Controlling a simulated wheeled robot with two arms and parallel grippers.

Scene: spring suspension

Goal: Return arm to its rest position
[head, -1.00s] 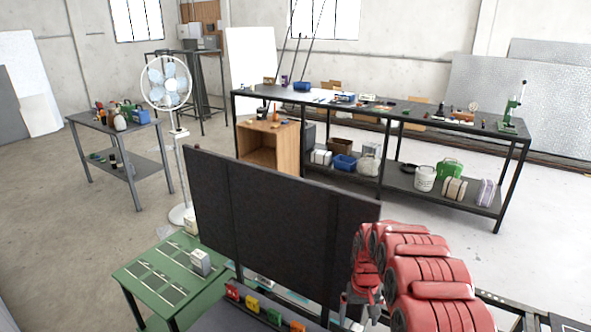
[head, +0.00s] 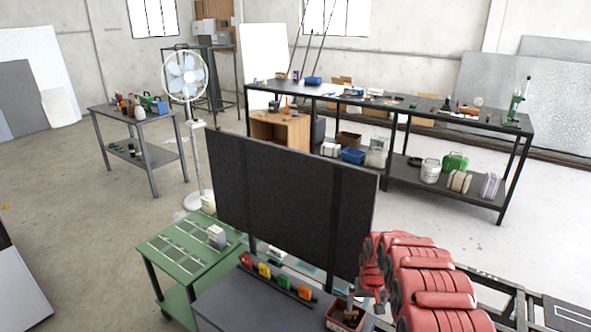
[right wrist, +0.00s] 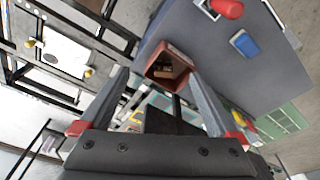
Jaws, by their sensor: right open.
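My right arm is red and comes in at the lower right of the head view. Its gripper (head: 370,294) is partly hidden by the arm, beside the black panel and close to a small red-brown bin (head: 333,319). In the right wrist view the two grey fingers of my right gripper (right wrist: 160,76) stand wide apart with nothing between their tips. The red-brown bin (right wrist: 155,66) shows beyond the fingers, with small brown items inside. My left gripper is not in view.
A black upright panel (head: 290,195) stands behind the grey work table (head: 225,302), which holds a row of coloured blocks (head: 264,270). A green table (head: 165,243) is at the left. A fan (head: 185,77) and a long bench (head: 420,106) stand farther back, with open floor between.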

